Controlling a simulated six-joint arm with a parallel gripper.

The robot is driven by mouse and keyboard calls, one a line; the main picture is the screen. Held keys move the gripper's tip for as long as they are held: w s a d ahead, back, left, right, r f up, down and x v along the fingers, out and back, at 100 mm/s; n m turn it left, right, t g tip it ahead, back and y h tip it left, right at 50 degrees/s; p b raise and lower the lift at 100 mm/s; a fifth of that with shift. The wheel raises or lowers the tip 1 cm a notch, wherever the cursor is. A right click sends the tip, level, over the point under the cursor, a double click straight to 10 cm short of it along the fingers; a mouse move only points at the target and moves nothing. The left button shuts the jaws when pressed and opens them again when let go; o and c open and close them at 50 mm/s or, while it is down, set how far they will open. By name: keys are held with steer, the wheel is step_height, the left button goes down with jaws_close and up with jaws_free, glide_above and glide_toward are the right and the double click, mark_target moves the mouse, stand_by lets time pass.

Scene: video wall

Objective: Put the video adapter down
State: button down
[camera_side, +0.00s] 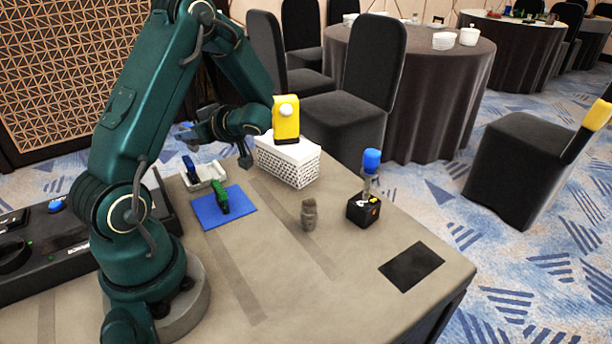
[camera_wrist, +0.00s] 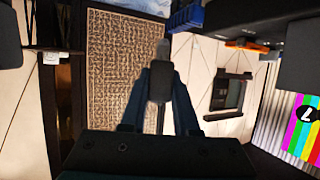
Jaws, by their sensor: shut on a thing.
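My gripper (camera_side: 190,130) is at the end of the bent arm, above the left back part of the table and pointing left in the side view. In the wrist view my gripper (camera_wrist: 160,85) has its two dark blue fingers closed on a small dark grey piece with a paler tip, which I take for the video adapter (camera_wrist: 161,78). The adapter is held clear of the table. In the side view it is too small and too hidden to make out.
A blue mat (camera_side: 240,214) bears a green connector (camera_side: 220,198). Beside it is a white tray (camera_side: 217,170). A white basket (camera_side: 300,168) stands behind under a yellow device (camera_side: 286,121). A grey fitting (camera_side: 309,215), a black box (camera_side: 360,211) and a black square (camera_side: 425,259) are on the right.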

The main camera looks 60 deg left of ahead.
steer(key=w+f, duration=0.2)
steer(key=w, duration=0.1)
steer(key=shift+d, duration=0.15)
steer(key=shift+f, duration=2)
steer(key=shift+f, duration=0.2)
steer(key=c, duration=0.9)
jaws_free()
steer(key=shift+f, duration=0.1)
steer(key=shift+c, duration=0.2)
